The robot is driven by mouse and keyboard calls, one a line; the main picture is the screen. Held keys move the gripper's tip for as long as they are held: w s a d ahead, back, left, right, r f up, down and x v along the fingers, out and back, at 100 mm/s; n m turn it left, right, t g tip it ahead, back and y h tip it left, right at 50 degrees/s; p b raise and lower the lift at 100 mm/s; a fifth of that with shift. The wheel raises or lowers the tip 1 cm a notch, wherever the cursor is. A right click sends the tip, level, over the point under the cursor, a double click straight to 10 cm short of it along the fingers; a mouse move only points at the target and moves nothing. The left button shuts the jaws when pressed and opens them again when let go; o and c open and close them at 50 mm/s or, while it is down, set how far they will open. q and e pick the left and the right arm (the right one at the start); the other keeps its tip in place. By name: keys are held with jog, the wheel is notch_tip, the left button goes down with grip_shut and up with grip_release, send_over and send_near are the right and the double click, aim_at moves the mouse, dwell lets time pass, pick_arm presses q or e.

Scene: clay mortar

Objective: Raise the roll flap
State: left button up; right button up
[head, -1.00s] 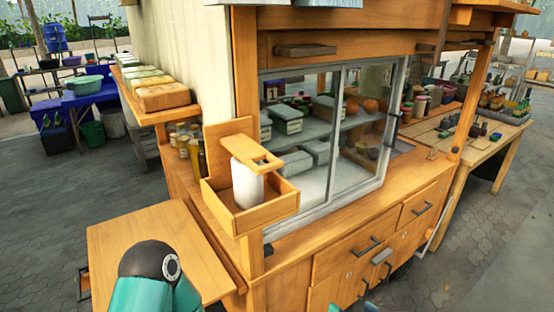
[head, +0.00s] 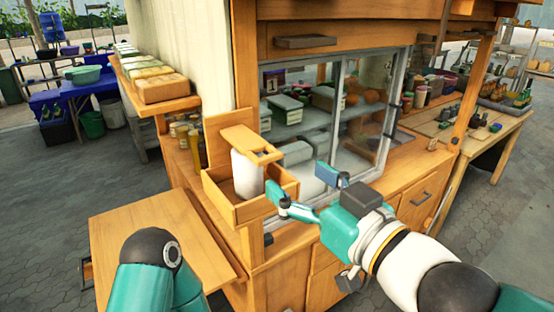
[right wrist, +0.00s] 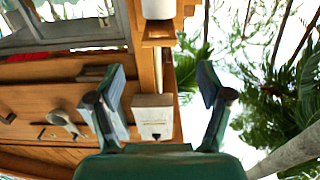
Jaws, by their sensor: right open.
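The roll flap (head: 246,141) is a wooden plate with a notch at its right end. It lies over the top of a white roll (head: 246,176) in a small open wooden box (head: 222,203) with a raised back board. The box is fixed on the cart's front corner. My right gripper (head: 300,182) is open, just right of the box and below the flap's level; whether a fingertip touches the box is unclear. In the right wrist view its two fingers (right wrist: 163,90) are apart with nothing gripped. My left gripper is out of view; only my left arm shows.
The cart's glass window (head: 350,115) stands close behind my right gripper. A wooden side shelf (head: 150,235) juts out at lower left. A higher shelf with blocks (head: 165,89) is at left. Space above the flap looks clear.

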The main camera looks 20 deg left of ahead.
aim_at(271, 159)
jog(key=p+x, duration=0.1)
jog(key=x, duration=0.7)
jog(key=shift+w+a, duration=0.15)
jog(key=shift+a, duration=0.1)
